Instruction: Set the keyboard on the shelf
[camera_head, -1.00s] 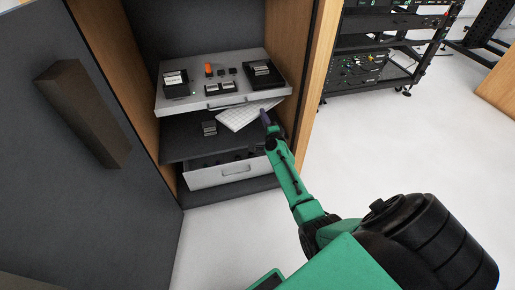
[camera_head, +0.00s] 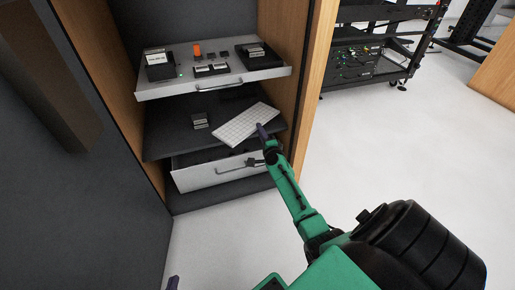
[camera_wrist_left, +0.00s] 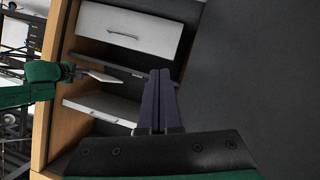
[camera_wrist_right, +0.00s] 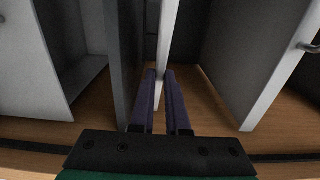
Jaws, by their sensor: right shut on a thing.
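The white keyboard (camera_head: 246,125) is at the front right of the dark middle shelf (camera_head: 165,137) in the cabinet, under the pull-out tray. It lies at a slant, and I cannot tell whether it touches the shelf. My right gripper (camera_head: 262,131) is shut on its front right edge. In the right wrist view the keyboard (camera_wrist_right: 165,50) is edge-on between the fingers (camera_wrist_right: 161,98). The left wrist view shows the keyboard (camera_wrist_left: 103,77) as a thin pale plate. My left gripper (camera_wrist_left: 158,98) is shut and empty, outside the cabinet; its tip shows at the bottom of the head view (camera_head: 173,283).
A small dark device (camera_head: 199,121) stands on the shelf, left of the keyboard. The grey tray (camera_head: 220,87) above holds several devices. A partly open drawer (camera_head: 210,174) is below. The wooden side wall (camera_head: 300,90) is close on the right; the dark door (camera_head: 80,190) stands open left.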

